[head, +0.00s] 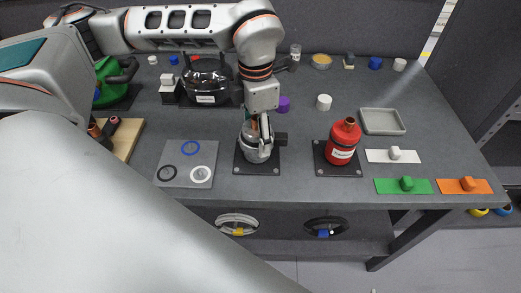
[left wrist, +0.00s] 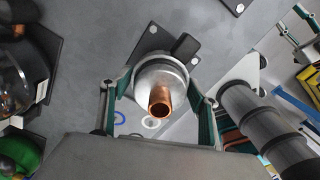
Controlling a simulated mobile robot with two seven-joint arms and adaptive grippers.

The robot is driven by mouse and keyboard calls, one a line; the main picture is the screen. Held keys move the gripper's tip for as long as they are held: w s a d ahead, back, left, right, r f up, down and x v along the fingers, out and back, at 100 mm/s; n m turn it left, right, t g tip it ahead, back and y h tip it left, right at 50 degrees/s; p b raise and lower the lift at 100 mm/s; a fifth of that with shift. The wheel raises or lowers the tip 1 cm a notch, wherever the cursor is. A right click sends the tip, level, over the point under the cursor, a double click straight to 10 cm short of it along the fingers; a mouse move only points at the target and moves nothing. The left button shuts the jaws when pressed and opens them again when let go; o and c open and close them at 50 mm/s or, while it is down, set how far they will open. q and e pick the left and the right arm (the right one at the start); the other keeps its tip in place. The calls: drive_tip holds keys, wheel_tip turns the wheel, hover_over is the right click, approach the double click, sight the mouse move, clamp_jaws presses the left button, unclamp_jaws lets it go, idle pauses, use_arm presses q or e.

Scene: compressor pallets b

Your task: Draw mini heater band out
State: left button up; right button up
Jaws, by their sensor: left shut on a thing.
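A small silver compressor (head: 257,155) with a copper tube on top stands on a dark square plate (head: 243,171) near the front middle of the table. My left gripper (head: 257,143) reaches down over it from above. In the left wrist view the silver compressor (left wrist: 160,75) lies between my two fingers, with its copper tube (left wrist: 160,102) pointing at the camera. The left gripper is shut on it. A black block (head: 281,138) sits at its right side. I cannot make out a separate heater band on it.
A red compressor (head: 344,142) stands to the right on its own plate. A grey board (head: 185,178) with blue, black and white rings lies left. Green (head: 390,186), orange (head: 449,187) and white (head: 379,156) plates and a grey tray (head: 383,131) lie right. A black compressor (head: 207,84) stands behind.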

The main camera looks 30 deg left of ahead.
sight(256, 120)
use_arm(q)
drive_tip(key=shift+r+p, duration=1.4)
drive_tip(key=shift+r, duration=0.85)
drive_tip(key=shift+r+p, duration=0.9)
drive_tip(key=shift+r, duration=0.4)
drive_tip(key=shift+r+p, duration=0.6)
drive_tip(key=shift+r, duration=0.3)
drive_tip(key=shift+r+p, duration=0.3)
drive_tip(key=shift+r, duration=0.25)
drive_tip(key=shift+r+p, duration=0.45)
drive_tip(key=shift+r, duration=1.8)
use_arm(e)
drive_tip(key=shift+h, duration=0.3)
drive_tip(key=shift+s+d+r, duration=0.1)
drive_tip(key=shift+d+r, duration=0.25)
drive_tip(key=shift+r, duration=0.55)
drive_tip(key=shift+s+d+r, duration=0.1)
drive_tip(key=shift+d+r, duration=0.2)
drive_tip(key=shift+r, duration=0.6)
drive_tip(key=shift+s+d+r, duration=0.1)
drive_tip(key=shift+d+r, duration=0.25)
drive_tip(key=shift+r, duration=0.55)
